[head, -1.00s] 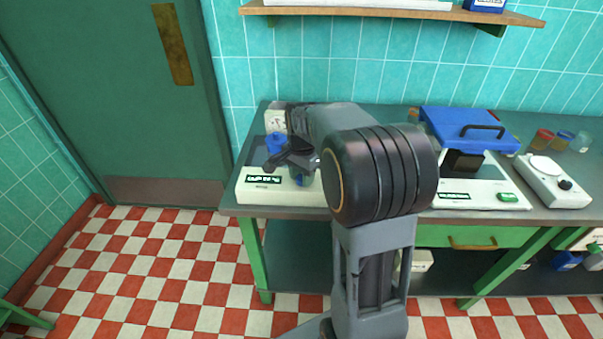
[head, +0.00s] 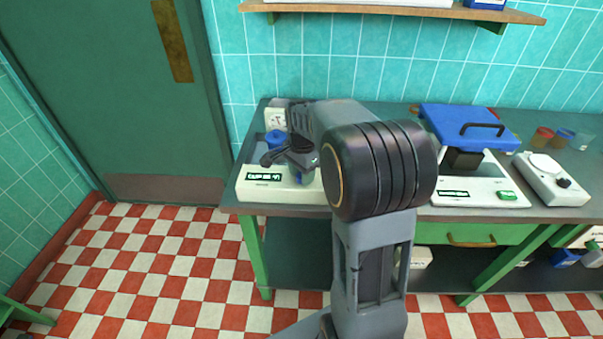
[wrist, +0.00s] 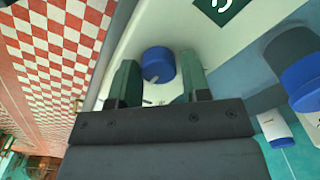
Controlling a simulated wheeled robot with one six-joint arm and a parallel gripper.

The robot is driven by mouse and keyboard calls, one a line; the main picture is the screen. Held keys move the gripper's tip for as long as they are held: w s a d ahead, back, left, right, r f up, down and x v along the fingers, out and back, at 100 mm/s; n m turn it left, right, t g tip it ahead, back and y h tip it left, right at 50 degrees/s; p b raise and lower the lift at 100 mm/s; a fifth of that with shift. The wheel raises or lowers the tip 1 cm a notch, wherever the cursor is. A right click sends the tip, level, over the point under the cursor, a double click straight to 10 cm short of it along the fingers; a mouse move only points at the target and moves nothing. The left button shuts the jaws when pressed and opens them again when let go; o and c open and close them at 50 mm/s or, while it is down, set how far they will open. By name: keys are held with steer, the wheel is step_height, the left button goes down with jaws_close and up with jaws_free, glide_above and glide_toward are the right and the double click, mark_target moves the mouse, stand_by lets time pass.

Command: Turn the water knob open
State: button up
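A round blue knob (wrist: 158,65) with a pale mark on its rim sits on a white device (head: 255,185), next to a dark green label with a white symbol (wrist: 222,6). In the wrist view my gripper (wrist: 160,80) is open, with one dark finger on each side of the knob. A gap shows between the knob and each finger, and I cannot tell whether the fingertips reach down beside it. In the head view my gripper (head: 287,158) is over the white device, and my arm hides much of its right part. A bit of blue (head: 301,178) shows below the gripper.
A second blue part (head: 277,138) stands behind the device; a blue-topped dark part (wrist: 305,80) shows at the wrist view's right. A blue-lidded machine (head: 465,125) and a white scale-like unit (head: 550,180) stand right on the counter. A shelf (head: 400,14) hangs above.

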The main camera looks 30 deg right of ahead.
steer(key=o, duration=0.3)
step_height(320, 180, up, 14)
steer(key=p, duration=0.1)
steer(key=shift+f, duration=0.15)
stand_by(0.4)
stand_by(0.4)
